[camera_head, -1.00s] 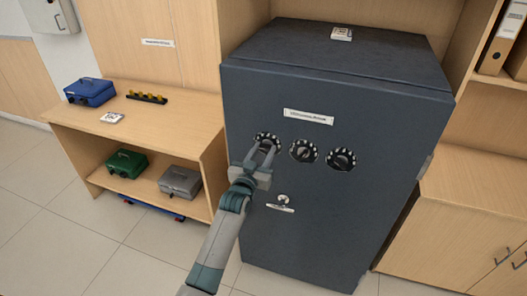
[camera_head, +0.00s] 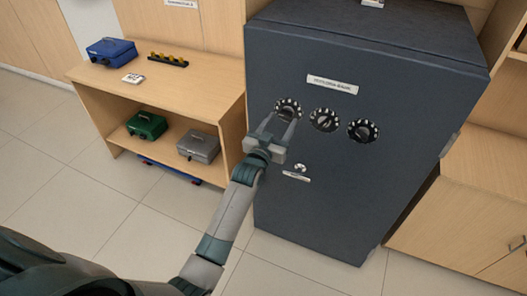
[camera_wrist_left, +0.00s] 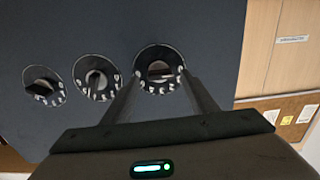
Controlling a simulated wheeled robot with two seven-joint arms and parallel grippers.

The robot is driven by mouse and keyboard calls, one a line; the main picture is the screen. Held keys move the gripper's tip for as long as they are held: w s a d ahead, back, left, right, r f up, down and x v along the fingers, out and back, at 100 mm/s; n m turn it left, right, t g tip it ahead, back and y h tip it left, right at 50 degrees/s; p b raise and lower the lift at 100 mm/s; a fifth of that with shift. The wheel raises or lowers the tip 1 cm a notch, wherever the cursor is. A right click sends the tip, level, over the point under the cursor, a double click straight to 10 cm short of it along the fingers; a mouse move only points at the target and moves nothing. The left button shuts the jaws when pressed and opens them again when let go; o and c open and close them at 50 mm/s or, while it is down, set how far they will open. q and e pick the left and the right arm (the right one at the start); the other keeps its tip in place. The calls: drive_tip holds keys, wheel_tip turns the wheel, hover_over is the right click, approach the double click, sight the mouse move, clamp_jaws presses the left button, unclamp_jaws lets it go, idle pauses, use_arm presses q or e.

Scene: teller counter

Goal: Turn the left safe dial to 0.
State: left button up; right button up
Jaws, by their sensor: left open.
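The left safe dial (camera_head: 288,106) is a round dark dial with white marks on the front of the dark grey safe (camera_head: 345,185). It also shows in the left wrist view (camera_wrist_left: 160,68), where its central knob bar lies roughly level. Its numbers are too small to read. My left gripper (camera_head: 282,121) is open and empty, just below and in front of this dial. In the left wrist view its fingers (camera_wrist_left: 160,92) spread to both sides of the dial's lower part. I see no contact with the knob. My right gripper is not in view.
A middle dial (camera_head: 324,120) and a right dial (camera_head: 364,131) sit beside it. A small handle (camera_head: 298,172) is below the dials. A wooden shelf (camera_head: 215,95) with a blue box (camera_head: 111,51) stands left of the safe. A wooden cabinet (camera_head: 455,215) stands right.

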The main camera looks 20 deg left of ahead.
use_arm(q)
drive_tip(key=s+b, duration=0.3)
drive_tip(key=s, duration=1.1)
drive_tip(key=shift+s+a, duration=0.25)
drive_tip(key=shift+s, duration=0.05)
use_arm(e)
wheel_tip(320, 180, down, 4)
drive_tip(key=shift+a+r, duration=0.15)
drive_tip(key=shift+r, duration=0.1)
use_arm(q)
drive_tip(key=shift+f, duration=0.1)
